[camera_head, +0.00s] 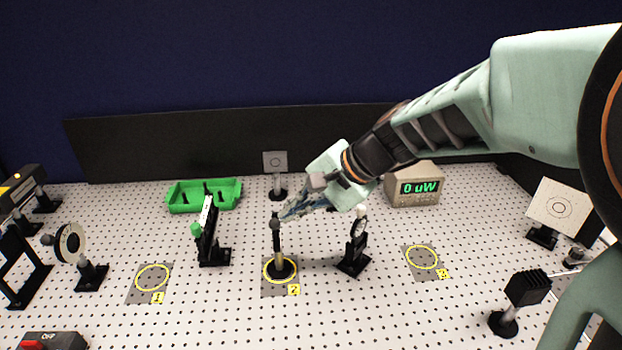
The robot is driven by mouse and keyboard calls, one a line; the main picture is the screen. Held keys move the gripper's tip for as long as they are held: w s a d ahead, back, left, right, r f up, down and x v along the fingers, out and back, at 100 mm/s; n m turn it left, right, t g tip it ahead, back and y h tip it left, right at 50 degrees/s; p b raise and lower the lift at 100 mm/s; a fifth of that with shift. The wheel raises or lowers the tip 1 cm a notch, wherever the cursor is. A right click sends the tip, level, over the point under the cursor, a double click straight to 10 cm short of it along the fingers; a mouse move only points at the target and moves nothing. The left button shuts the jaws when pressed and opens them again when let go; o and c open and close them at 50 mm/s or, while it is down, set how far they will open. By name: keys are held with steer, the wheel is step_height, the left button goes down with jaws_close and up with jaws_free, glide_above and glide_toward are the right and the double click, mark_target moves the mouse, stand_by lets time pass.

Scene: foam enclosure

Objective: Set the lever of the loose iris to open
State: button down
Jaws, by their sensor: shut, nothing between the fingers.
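My gripper (290,213) is shut and empty. It reaches in from the right and its fingertips are near the top of a dark post-mounted part (277,235), which stands upright on a round base inside the yellow ring marked 2. Whether the fingertips touch this part cannot be told. It appears nearly edge-on, and I cannot make out an iris opening or a lever on it. A round-faced mount (71,243) with a pale ring and a dark centre stands on a black base at the left. Which of these is the loose iris is not clear.
A black mount with a green knob (208,235) stands left of ring 2, and another black mount (355,245) stands right of it. A green tray (182,199) and a meter reading 0 uW (414,189) are behind. Rings 1 (152,277) and the right one (422,257) are empty.

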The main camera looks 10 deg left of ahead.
steer(key=shift+f, duration=0.1)
steer(key=shift+s+a+f+b, duration=0.1)
steer(key=shift+s+f+b, duration=0.35)
steer(key=shift+s+b, duration=0.35)
steer(key=shift+w+r, duration=0.1)
steer(key=shift+w, duration=0.1)
